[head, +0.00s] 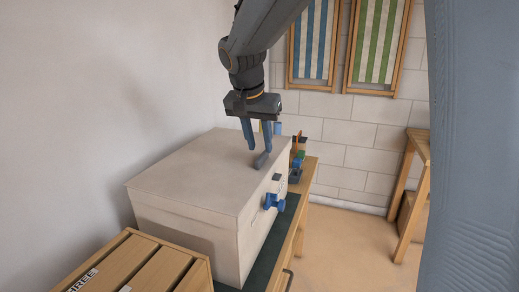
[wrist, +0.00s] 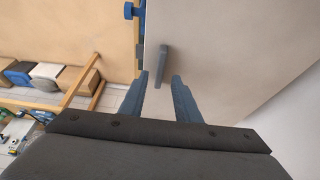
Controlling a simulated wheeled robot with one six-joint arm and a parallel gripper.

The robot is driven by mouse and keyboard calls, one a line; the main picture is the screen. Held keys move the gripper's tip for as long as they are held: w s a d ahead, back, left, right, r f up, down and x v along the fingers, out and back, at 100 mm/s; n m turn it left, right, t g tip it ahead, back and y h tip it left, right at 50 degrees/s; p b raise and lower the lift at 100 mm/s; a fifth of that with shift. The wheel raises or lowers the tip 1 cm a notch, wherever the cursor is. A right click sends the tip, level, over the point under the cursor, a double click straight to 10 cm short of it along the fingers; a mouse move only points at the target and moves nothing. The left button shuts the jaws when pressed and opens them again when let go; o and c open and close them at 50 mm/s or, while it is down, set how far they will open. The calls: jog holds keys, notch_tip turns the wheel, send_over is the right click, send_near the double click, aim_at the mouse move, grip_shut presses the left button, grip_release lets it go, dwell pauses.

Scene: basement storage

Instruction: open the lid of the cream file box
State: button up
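The cream file box (head: 190,232) stands on a dark green surface, with its lid (head: 200,165) lying flat and shut. A short grey bar handle (head: 262,161) is on the lid near its right edge. The handle also shows in the wrist view (wrist: 162,65), ahead of the fingertips and in line with the gap between them. A blue latch (head: 273,202) is on the box's right side face. My gripper (head: 259,149) points down above the lid, close to the handle. Its fingers are apart with nothing between them, as the wrist view (wrist: 160,76) also shows.
A slatted wooden crate (head: 150,262) stands against the box's near side. Small coloured items (head: 297,160) stand beyond the box on the wooden table (head: 308,185). A wall is close on the left. Open floor (head: 350,235) lies to the right, before a wooden stand (head: 410,190).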

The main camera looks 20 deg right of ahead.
aim_at(262, 155)
jog(key=shift+x, duration=1.85)
jog(key=shift+a, duration=0.1)
grip_shut()
